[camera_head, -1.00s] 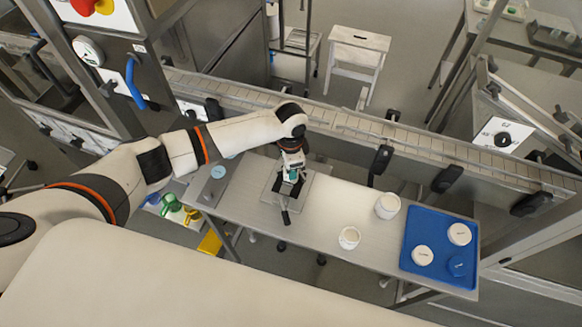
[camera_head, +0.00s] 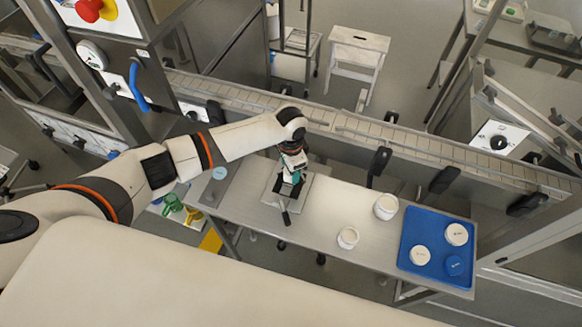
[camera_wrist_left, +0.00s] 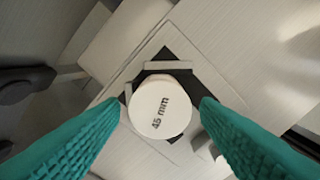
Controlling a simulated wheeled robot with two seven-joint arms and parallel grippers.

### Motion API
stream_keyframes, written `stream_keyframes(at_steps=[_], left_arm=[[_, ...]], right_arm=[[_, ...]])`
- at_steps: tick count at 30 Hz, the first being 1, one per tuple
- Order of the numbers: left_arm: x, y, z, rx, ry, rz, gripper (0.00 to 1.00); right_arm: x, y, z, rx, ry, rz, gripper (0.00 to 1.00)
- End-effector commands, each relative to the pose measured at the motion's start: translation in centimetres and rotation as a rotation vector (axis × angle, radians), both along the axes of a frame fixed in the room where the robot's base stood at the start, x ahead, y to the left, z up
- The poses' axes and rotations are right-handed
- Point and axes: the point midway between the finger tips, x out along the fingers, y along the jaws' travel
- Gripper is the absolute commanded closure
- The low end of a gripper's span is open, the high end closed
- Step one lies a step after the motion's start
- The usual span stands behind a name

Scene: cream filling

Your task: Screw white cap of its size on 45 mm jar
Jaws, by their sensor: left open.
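A round white cap marked "45 mm" (camera_wrist_left: 160,108) sits in a dark holder (camera_wrist_left: 174,54) on a light plate in the left wrist view. The cap hides what is under it, so I cannot see the jar there. My left gripper (camera_head: 289,182) is over this holder, pointing down. In the left wrist view its teal fingers (camera_wrist_left: 160,122) are open, one on each side of the cap, with visible gaps. In the head view the gripper hides the cap. My right gripper is not in view.
Two white containers, one nearer the back (camera_head: 386,206) and one at the front (camera_head: 348,238), stand right of the holder. A blue tray (camera_head: 411,226) with two white caps (camera_head: 457,234) (camera_head: 420,255) and a blue cap (camera_head: 454,266) is farther right. A conveyor (camera_head: 410,145) runs behind the table.

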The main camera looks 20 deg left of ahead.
Motion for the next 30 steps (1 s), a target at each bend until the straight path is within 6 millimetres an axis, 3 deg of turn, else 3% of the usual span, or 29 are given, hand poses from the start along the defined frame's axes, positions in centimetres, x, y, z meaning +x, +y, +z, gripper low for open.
stream_keyframes(at_steps=[13,18,26,30], left_arm=[[-0.1,-0.1,0.2,0.0,0.002,0.227,0.43],[-0.1,-0.1,0.0,-0.001,0.002,0.333,0.43],[-0.1,-0.1,0.0,-0.001,0.0,0.341,0.43],[-0.2,-0.2,-0.1,-0.004,0.003,0.504,0.43]], right_arm=[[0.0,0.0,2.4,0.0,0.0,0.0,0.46],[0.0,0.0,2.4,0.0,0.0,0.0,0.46],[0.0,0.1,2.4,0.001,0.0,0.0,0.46],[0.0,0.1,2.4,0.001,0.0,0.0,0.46]])
